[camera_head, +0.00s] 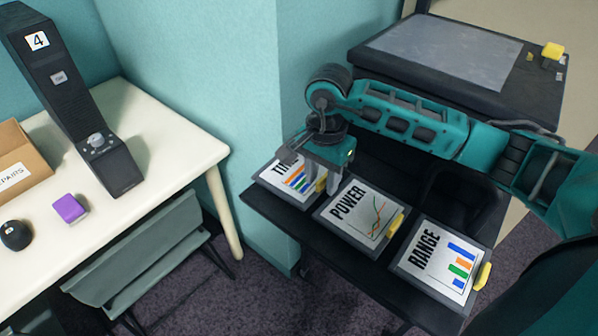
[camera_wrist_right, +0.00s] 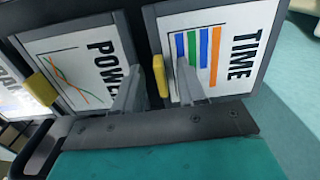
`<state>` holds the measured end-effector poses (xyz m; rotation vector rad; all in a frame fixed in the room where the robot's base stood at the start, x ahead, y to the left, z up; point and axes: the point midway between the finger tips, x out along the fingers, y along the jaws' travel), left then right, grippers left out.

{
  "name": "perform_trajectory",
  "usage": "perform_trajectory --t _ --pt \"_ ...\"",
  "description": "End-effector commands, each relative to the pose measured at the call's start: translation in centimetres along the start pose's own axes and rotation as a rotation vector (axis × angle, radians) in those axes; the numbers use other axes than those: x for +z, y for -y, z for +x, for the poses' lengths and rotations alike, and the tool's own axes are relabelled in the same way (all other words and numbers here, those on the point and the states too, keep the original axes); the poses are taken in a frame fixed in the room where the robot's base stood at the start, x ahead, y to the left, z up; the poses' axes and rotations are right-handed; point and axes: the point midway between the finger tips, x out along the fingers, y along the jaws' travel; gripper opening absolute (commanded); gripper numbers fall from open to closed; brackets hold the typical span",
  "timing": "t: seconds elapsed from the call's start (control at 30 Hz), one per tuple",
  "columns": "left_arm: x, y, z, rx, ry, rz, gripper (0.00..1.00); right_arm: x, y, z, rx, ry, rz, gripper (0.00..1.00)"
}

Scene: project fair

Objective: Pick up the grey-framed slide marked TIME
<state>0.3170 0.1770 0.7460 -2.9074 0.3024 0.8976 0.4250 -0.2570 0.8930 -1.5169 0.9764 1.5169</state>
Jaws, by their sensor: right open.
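The grey-framed TIME slide (camera_head: 285,178) lies at the left end of a row of slides on a dark surface. It has orange, blue and green bars, and my right arm covers part of it. In the right wrist view the TIME slide (camera_wrist_right: 246,40) fills the upper right. Its yellow tab (camera_wrist_right: 160,76) lies between the two fingers of my right gripper (camera_wrist_right: 158,85). The gripper is open, and in the head view my right gripper (camera_head: 322,180) is over the slide's right edge. I cannot tell whether the fingers touch the slide. My left gripper is out of view.
The POWER slide (camera_head: 352,212) lies close beside the TIME slide, with the RANGE slide (camera_head: 440,262) further right. A white table (camera_head: 170,150) stands left with a dark tower (camera_head: 70,100), a purple block (camera_head: 69,208) and a box (camera_head: 18,160). A teal wall corner stands behind.

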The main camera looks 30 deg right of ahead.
Motion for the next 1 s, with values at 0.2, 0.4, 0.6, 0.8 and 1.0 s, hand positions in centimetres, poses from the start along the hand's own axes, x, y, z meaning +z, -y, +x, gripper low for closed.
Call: perform_trajectory --t 0.2,0.4,0.6,0.8,1.0 --pt "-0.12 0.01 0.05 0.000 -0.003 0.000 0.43 0.01 0.02 -0.01 -0.001 0.000 0.000 0.37" --pt "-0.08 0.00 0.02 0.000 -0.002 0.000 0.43 0.02 0.02 -0.03 -0.001 0.000 0.000 0.17" --pt "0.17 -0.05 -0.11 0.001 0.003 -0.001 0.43 0.02 0.02 -0.05 -0.001 0.000 0.000 0.00" --pt "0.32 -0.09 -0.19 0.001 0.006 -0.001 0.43 0.01 0.02 -0.05 -0.001 0.000 0.000 0.00" --pt "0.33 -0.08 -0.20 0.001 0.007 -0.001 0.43 0.00 0.05 -0.10 -0.002 0.000 0.000 0.00"
